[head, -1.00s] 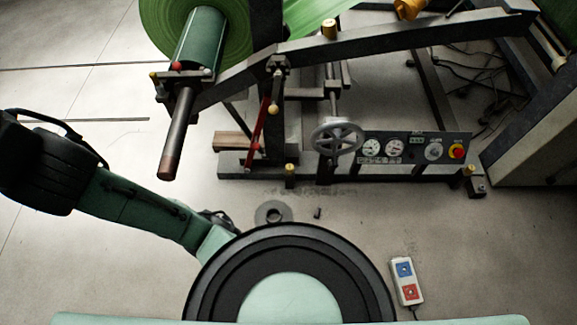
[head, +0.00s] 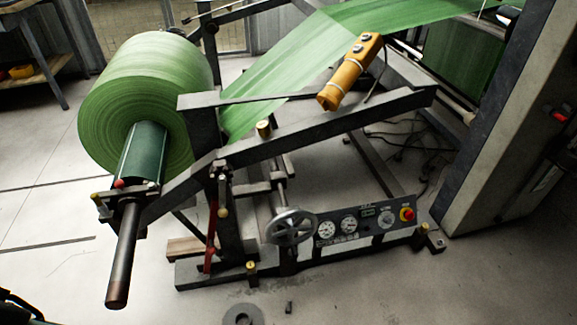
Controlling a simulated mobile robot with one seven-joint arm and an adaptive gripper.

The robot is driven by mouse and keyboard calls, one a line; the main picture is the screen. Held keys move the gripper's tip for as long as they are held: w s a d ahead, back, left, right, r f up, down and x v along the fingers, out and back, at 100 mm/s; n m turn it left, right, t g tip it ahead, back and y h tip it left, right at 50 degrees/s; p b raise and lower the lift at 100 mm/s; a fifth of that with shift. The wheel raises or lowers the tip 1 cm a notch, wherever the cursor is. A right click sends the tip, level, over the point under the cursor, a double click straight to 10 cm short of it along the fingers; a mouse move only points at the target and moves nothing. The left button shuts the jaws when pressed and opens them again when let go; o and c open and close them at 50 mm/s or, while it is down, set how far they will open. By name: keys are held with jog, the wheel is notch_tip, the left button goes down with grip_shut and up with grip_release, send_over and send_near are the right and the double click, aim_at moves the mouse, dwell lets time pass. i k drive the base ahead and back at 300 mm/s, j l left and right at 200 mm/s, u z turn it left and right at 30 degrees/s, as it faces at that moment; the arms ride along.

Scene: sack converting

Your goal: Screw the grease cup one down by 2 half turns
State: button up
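Several brass cups show in the head view, and I cannot tell which one is grease cup one. One brass cup (head: 264,129) stands upright on the sloping dark beam of the unwind stand. Another brass cup (head: 251,267) sits at the front of the stand's base, left of the handwheel. A third brass cup (head: 437,230) sits at the right end of the base. Their threads are too small to make out. My gripper is not in view; only a dark bit of my arm shows at the lower left corner.
A green roll (head: 150,100) sits on a shaft (head: 123,260) that juts toward me. A handwheel (head: 290,227) and gauge panel (head: 365,222) are on the stand. A yellow pendant (head: 349,72) hangs above the beam. A grey ring (head: 243,315) lies on the floor. Floor at left is open.

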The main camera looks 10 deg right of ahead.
aim_at(250, 264)
jog(key=j+z, duration=0.1)
jog(key=z, duration=0.7)
jog(key=j+z, duration=0.15)
jog(key=z, duration=0.25)
jog(key=k+j, duration=0.1)
jog(key=j, duration=0.3)
jog(key=k+j, duration=0.1)
jog(key=j, duration=0.25)
jog(key=k+j, duration=0.15)
jog(key=j, duration=0.25)
jog(key=i+j, duration=0.8)
jog(key=j, duration=0.15)
